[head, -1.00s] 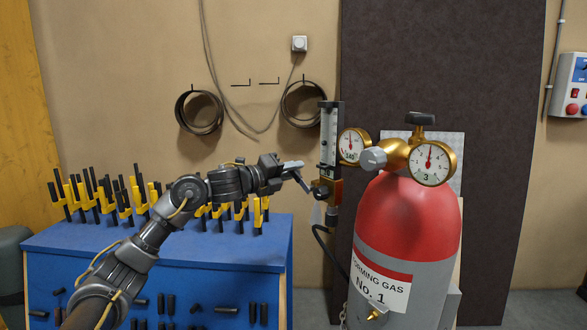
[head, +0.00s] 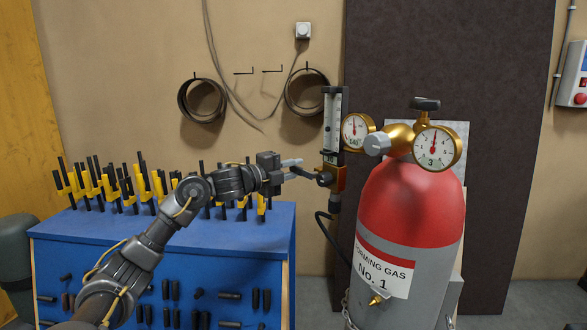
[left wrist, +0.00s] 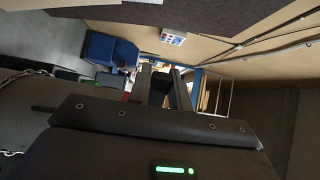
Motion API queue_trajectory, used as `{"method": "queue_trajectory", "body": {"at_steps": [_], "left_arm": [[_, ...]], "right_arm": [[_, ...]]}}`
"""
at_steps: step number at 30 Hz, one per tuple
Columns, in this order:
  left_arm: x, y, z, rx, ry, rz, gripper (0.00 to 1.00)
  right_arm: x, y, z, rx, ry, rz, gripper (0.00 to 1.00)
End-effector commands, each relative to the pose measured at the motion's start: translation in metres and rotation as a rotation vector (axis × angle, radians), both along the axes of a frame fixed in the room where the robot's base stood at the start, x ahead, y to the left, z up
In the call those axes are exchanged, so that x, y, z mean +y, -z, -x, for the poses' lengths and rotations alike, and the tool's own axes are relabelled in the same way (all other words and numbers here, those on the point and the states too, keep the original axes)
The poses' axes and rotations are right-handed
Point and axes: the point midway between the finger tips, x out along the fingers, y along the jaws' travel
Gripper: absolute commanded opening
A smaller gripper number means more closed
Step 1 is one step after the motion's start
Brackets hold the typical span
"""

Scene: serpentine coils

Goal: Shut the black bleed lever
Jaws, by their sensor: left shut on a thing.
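The black bleed lever (head: 308,175) is a short dark bar on the left side of the brass block (head: 338,177) under the flow tube, beside a round black knob (head: 323,179). It slopes slightly down to the right. My left gripper (head: 298,168) comes in from the left and is shut on the lever's outer end, which the fingers partly hide. In the left wrist view, a black piece (left wrist: 160,92) sits between the two grey fingers. My right gripper is not in view.
The red and grey gas cylinder (head: 410,215) with brass gauges (head: 434,147) stands right of the block. A black hose (head: 326,235) hangs below it. The blue bench (head: 200,240) with yellow-and-black clamps lies below my left arm.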

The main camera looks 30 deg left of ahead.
Motion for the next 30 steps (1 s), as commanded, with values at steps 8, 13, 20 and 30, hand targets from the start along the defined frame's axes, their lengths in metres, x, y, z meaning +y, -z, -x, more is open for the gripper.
{"method": "queue_trajectory", "body": {"at_steps": [8, 13, 20, 30], "left_arm": [[0.000, 0.002, 0.000, 0.005, -0.001, 0.007, 0.00], [0.000, 0.002, 0.000, 0.006, 0.000, 0.006, 0.29], [0.000, 0.001, 0.000, 0.004, 0.001, 0.004, 0.29], [0.018, 0.007, 0.041, 0.002, -0.002, -0.001, 0.29]], "right_arm": [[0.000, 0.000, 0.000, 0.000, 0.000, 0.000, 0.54], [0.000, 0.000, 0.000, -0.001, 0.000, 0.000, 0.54], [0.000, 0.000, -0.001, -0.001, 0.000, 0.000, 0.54], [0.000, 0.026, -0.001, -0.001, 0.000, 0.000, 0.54]]}}
